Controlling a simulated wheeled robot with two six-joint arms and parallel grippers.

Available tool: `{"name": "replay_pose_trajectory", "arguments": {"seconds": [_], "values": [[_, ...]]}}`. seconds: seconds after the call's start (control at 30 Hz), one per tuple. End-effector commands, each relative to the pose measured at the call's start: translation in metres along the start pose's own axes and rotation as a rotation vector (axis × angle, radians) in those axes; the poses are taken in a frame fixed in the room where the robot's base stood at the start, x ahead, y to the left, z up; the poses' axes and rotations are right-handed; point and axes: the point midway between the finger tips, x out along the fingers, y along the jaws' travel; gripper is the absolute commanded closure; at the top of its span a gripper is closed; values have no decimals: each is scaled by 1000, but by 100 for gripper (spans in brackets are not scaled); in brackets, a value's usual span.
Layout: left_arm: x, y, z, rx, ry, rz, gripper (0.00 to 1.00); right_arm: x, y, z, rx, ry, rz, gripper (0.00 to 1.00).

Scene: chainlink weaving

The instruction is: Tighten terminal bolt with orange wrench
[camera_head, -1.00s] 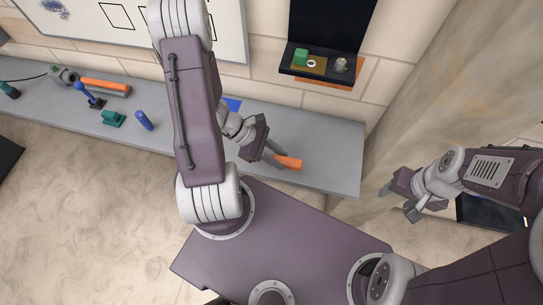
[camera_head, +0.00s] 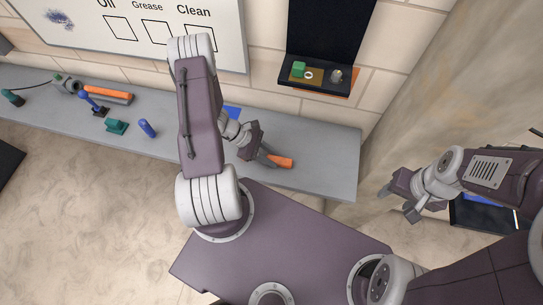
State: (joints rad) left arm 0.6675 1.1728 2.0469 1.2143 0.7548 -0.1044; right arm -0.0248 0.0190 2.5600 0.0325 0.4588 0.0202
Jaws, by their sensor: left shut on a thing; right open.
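The orange wrench (camera_head: 281,161) is at the right part of the grey bench, its orange end showing. My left gripper (camera_head: 264,154) is shut on it, and the gripper hides part of it. A small grey bolt-like piece (camera_head: 336,76) stands on the black wall shelf, beside a white ring (camera_head: 309,75) and a green block (camera_head: 298,69); I cannot tell for sure which is the terminal bolt. My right gripper (camera_head: 398,201) is open and empty, off the right end of the bench.
The grey bench (camera_head: 325,176) runs along the wall. At its left lie an orange-topped bar (camera_head: 108,92), a blue upright tool (camera_head: 90,98), a teal block (camera_head: 115,126) and a blue cylinder (camera_head: 147,127). A black shelf (camera_head: 318,88) juts from the wall above the bench.

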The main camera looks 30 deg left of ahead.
Motion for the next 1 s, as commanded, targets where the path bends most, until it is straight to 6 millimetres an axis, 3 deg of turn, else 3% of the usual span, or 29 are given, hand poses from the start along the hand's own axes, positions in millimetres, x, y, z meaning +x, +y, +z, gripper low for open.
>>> {"name": "replay_pose_trajectory", "arguments": {"seconds": [0.17,0.2,0.27,0.3,0.67,1.0], "values": [[4,0,-3,0,-1,0,100,6,0,1,0,0,0,47],[4,0,-4,0,0,0,68,6,0,1,0,0,0,47],[3,0,-2,0,0,0,52,4,0,0,0,0,0,47],[3,0,-2,0,0,0,49,4,0,0,0,0,0,47],[0,0,-2,0,0,1,49,1,0,0,0,0,0,47],[-61,-1,-1,2,2,5,49,22,0,2,0,0,0,47]]}}
